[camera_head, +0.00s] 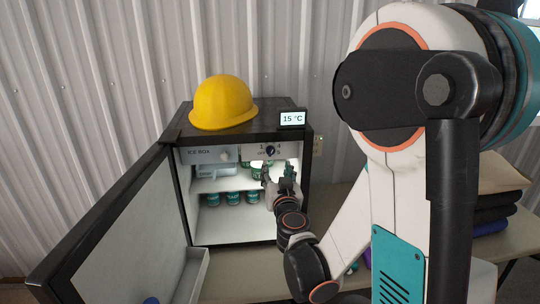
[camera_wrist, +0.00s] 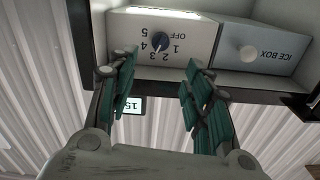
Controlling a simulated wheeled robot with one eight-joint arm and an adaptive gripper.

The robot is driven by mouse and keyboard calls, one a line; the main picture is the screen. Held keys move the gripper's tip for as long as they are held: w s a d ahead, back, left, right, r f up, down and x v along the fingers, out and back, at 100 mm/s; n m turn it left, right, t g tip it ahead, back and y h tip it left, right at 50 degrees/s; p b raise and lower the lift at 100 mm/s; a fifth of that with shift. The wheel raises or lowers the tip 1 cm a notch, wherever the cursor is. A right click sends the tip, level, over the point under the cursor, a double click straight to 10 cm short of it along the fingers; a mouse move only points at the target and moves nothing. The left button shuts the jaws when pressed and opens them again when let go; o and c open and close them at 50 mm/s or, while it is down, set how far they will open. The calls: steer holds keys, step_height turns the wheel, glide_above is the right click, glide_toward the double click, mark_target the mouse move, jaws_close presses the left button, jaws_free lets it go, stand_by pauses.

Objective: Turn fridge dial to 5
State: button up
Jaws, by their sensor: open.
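The fridge dial (camera_head: 270,151) is a small dark knob on the pale panel inside the open fridge, at the upper right. In the wrist view, which is upside down, the dial (camera_wrist: 160,42) is ringed by OFF and the numbers 1 to 5. I cannot read for sure where its pointer stands. My gripper (camera_head: 278,175) is below the dial in the head view, inside the fridge opening. In the wrist view my gripper (camera_wrist: 162,65) has its teal-padded fingers spread wide, one toward each side of the dial, with no visible contact.
The fridge door (camera_head: 115,240) hangs open at the left. Several green cups (camera_head: 232,198) stand on the shelves. A yellow hard hat (camera_head: 223,103) and a display (camera_head: 292,119) reading 15 °C sit on top. The ICE BOX panel (camera_wrist: 268,49) with a white knob adjoins the dial panel.

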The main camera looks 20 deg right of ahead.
mark_target(271, 153)
steer(key=b+x, duration=0.1)
steer(key=x, duration=1)
steer(key=shift+w+b, duration=0.1)
steer(key=shift+b, duration=0.3)
steer(key=c, duration=1.1)
